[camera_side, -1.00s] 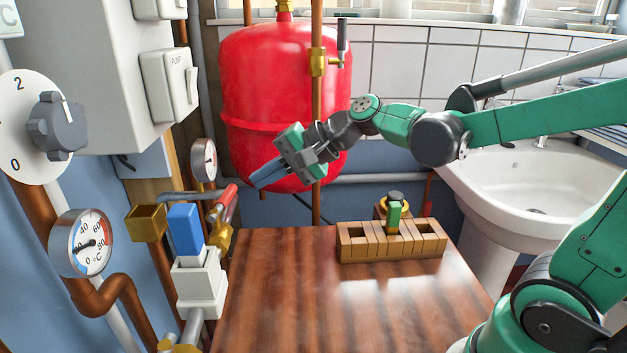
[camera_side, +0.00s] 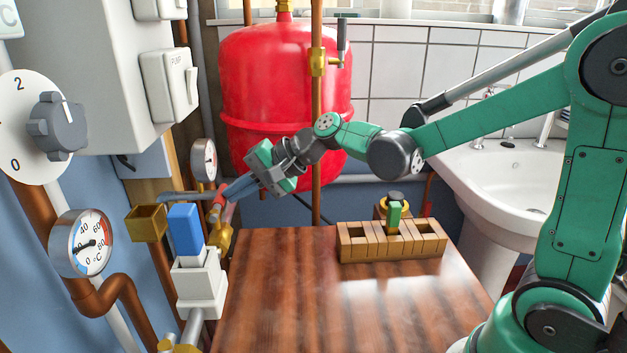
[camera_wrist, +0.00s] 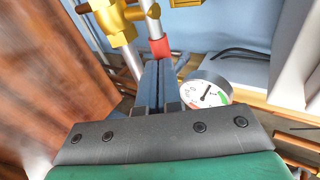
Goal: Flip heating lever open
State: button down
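The heating lever, a red handle (camera_side: 217,212) on a brass valve (camera_side: 221,236), is at the left beside the table in the side view. Its red part (camera_wrist: 159,46) also shows just past the fingertips in the wrist view. My gripper (camera_side: 227,192) is at the lever's upper end, its blue fingers covering part of the red handle. In the wrist view my gripper (camera_wrist: 157,64) has its two fingers close together with only a narrow dark line between them. I cannot tell whether the fingers touch the handle or hold it.
A dial gauge (camera_side: 204,160) is close behind the fingers. A blue-handled white valve (camera_side: 186,230) and a brass box fitting (camera_side: 146,223) stand to the left. A wooden block rack (camera_side: 360,246) is on the table (camera_side: 290,300), whose front is clear. A red tank (camera_side: 270,90) stands behind.

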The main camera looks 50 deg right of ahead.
jog(key=shift+w+a, duration=0.2)
jog(key=shift+w, duration=0.25)
jog(key=d+f+v, duration=0.1)
jog(key=v, duration=1.3)
jog(key=s+a+f+n+g+h, duration=0.1)
jog(key=s+a+f+n+h, duration=0.1)
jog(key=s+f+n+h, duration=0.3)
notch_tip(320, 180, down, 4)
jog(key=n+h, duration=0.2)
jog(key=n, duration=0.3)
jog(key=shift+s+f+g, duration=0.25)
jog(key=shift+s+g, duration=0.05)
jog(key=shift+s, duration=0.1)
